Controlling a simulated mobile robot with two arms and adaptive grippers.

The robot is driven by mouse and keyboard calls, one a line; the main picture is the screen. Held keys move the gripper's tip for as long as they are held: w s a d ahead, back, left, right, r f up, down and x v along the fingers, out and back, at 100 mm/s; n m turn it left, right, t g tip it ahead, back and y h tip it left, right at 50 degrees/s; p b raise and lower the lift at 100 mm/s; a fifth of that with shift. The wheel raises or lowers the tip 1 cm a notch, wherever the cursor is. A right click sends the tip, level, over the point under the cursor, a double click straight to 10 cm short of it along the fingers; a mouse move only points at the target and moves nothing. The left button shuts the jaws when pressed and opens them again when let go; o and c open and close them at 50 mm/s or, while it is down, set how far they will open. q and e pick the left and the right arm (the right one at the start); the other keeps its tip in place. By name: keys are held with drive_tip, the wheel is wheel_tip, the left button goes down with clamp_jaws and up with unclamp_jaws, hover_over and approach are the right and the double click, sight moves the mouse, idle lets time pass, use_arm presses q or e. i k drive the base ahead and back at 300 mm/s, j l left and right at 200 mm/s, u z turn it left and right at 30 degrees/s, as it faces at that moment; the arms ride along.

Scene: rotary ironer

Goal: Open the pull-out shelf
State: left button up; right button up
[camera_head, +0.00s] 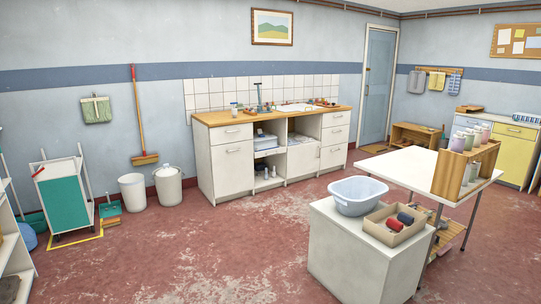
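I cannot tell any pull-out shelf for certain in this view. A white counter unit (228,172) with a wooden top stands against the back wall. It has shut drawers and doors with handles at both ends. Its open middle bay holds a shelf (267,152) with folded items, and whether that shelf slides cannot be told. No rotary ironer is recognisable. Neither of my grippers is in view.
A white cabinet (341,262) with a blue basin (358,194) and a box (395,223) stands front right, by a white table (404,167). A teal cart (62,204) and two white bins (168,186) stand left. The middle floor (215,250) is clear.

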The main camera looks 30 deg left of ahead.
sight(276, 150)
drive_tip(key=i+j+u, duration=0.3)
drive_tip(key=i, duration=0.15)
drive_tip(key=i+u, duration=0.3)
drive_tip(key=i, duration=0.2)
drive_tip(key=i+j+u, duration=0.25)
drive_tip(key=i+u, duration=0.15)
drive_tip(key=i, duration=0.15)
drive_tip(key=i+j+u, duration=0.1)
drive_tip(key=i+u, duration=0.25)
drive_tip(key=i, duration=0.25)
drive_tip(key=i+l+u, duration=0.1)
drive_tip(key=i+u, duration=0.3)
drive_tip(key=i, duration=0.2)
drive_tip(key=i+l+u, duration=0.35)
drive_tip(key=i, duration=0.2)
drive_tip(key=i+z, duration=0.25)
drive_tip(key=i, duration=0.3)
drive_tip(key=i+z, duration=0.3)
drive_tip(key=i, duration=0.2)
drive_tip(key=i+j+z, duration=0.25)
drive_tip(key=i, duration=0.3)
drive_tip(key=i+j+z, duration=0.25)
drive_tip(key=i, duration=0.25)
drive_tip(key=i+l+z, duration=0.15)
drive_tip(key=i, duration=0.35)
drive_tip(key=i+l+z, duration=0.15)
drive_tip(key=i, duration=0.35)
drive_tip(key=i+l+z, duration=0.15)
drive_tip(key=i, duration=0.35)
